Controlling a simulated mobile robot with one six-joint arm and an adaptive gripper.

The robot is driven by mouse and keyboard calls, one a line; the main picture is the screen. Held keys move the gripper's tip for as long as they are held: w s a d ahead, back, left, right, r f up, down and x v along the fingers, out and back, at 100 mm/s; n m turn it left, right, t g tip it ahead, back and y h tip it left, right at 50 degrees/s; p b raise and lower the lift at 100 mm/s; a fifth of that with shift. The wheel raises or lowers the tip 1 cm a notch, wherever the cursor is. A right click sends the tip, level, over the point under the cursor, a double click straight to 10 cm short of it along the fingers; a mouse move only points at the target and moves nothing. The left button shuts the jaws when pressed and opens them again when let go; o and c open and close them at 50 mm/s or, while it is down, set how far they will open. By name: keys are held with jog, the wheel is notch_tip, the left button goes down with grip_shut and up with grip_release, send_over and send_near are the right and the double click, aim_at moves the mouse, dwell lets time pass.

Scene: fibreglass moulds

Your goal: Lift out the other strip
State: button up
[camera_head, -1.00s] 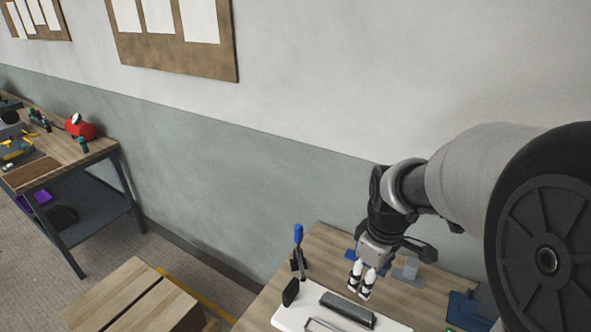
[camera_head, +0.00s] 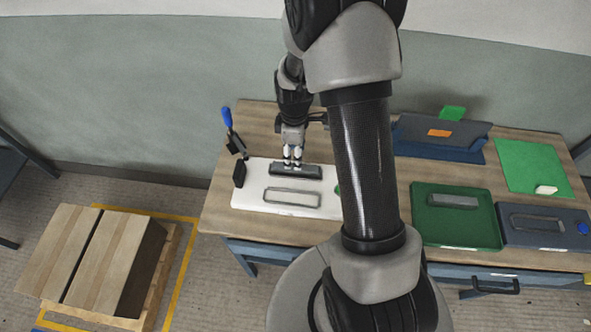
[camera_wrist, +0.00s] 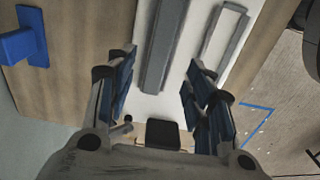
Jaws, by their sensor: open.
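A long dark grey strip (camera_head: 304,172) lies on the back part of a white mould (camera_head: 250,199). In the wrist view the strip (camera_wrist: 163,40) runs lengthwise between my fingers. My gripper (camera_head: 292,163) is open and empty at the strip's back side; the wrist view shows its blue-padded fingers (camera_wrist: 163,72) apart, one on each side of the strip's line. I cannot tell the height above it. A second, lighter grey strip (camera_head: 453,201) lies on a green mould (camera_head: 455,232) to the right. A slim rectangular outline (camera_head: 293,197) shows on the white mould in front of the dark strip.
A blue-handled clamp (camera_head: 230,125) stands at the white mould's left. A dark blue mould (camera_head: 570,239) is right of the green one. Behind are a blue stand (camera_head: 470,154) and a green sheet (camera_head: 527,160). Wooden boxes (camera_head: 90,255) stand on the floor at left.

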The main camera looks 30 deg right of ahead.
jog(key=shift+w+a+f+b, duration=0.15)
jog(key=shift+f+b, duration=0.1)
jog(key=shift+f, duration=1.35)
jog(key=shift+w+a+f+b, duration=0.1)
jog(key=shift+f+b, duration=0.15)
jog(key=shift+f, duration=1.3)
grip_shut()
